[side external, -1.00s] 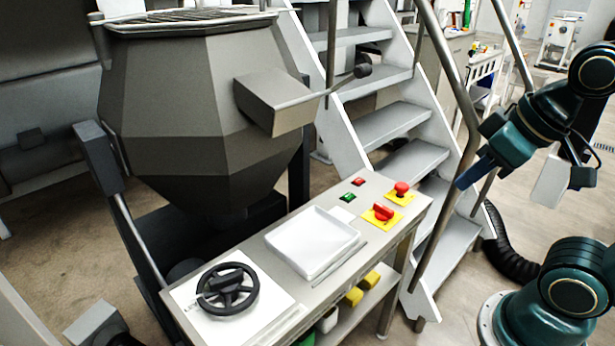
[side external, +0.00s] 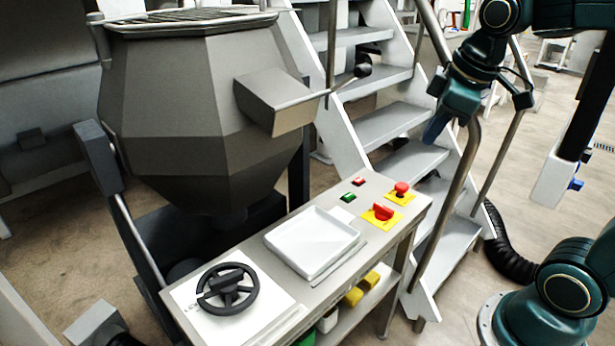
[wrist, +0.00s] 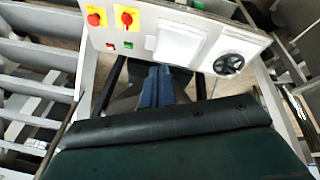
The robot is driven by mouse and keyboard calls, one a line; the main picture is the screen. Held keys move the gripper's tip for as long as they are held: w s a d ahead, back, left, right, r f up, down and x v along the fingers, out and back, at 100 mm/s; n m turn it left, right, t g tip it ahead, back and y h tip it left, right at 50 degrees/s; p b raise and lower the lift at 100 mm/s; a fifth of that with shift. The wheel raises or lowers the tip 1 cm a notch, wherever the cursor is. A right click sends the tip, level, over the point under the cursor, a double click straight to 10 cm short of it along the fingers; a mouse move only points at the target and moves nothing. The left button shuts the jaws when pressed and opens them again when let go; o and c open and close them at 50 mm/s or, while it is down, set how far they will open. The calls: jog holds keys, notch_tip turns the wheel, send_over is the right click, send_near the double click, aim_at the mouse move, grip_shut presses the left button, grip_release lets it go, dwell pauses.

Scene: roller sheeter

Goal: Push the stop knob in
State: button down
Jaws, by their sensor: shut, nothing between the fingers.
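The stop knob (side external: 402,188) is a red mushroom-shaped knob on a yellow plate at the right end of the grey control panel. It also shows at the upper left of the wrist view (wrist: 94,19). A red rotary switch (side external: 383,212) on its own yellow plate sits beside it. My gripper (side external: 434,130) has blue fingers, shut and empty, pointing down. In the side view it appears above and slightly right of the knob, apart from it. In the wrist view the fingers (wrist: 157,84) are below the panel's picture edge, to the right of the knob.
A red button (side external: 359,181) and a green button (side external: 348,196) lie near the knob. A white tray (side external: 312,242) and a black handwheel (side external: 228,290) are further along the panel. White stairs with a handrail (side external: 450,200) stand close behind my gripper. A large grey hopper (side external: 200,110) is at left.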

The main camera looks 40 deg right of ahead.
jog(key=w+d+n+g, duration=0.1)
jog(key=w+d+n, duration=0.2)
jog(key=w+d, duration=0.25)
jog(key=n+g, duration=0.3)
jog(key=n, duration=0.7)
send_over(401, 185)
notch_tip(401, 185, down, 16)
jog(key=shift+r+y, duration=0.15)
jog(key=shift+y, duration=0.15)
notch_tip(401, 185, down, 14)
jog(key=shift+r, duration=0.1)
